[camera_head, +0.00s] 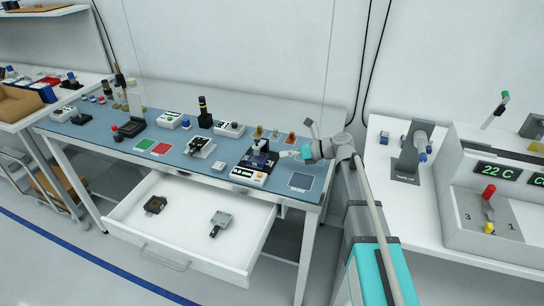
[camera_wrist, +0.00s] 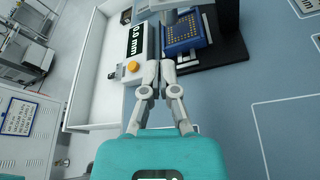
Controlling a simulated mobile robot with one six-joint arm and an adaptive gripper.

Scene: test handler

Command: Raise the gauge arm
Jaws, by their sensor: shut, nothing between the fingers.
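The height gauge (camera_head: 258,158) stands on the blue-topped bench, with a dark base and a blue part on it. In the wrist view a blue board with gold dots (camera_wrist: 186,32) lies on its black base, and a grey piece (camera_wrist: 160,5) crosses above it at the top edge. I cannot tell the gauge arm's exact height. Its white readout box (camera_head: 248,175) shows "0.0 mm" and has an orange button (camera_wrist: 133,66). My gripper (camera_head: 296,154) is shut and empty, just right of the gauge; its fingertips (camera_wrist: 158,66) appear close in front of the board.
An open white drawer (camera_head: 150,258) juts out below the bench, holding two small devices. A grey marked square (camera_head: 301,181) lies right of the gauge. A second bench (camera_head: 445,240) stands at right.

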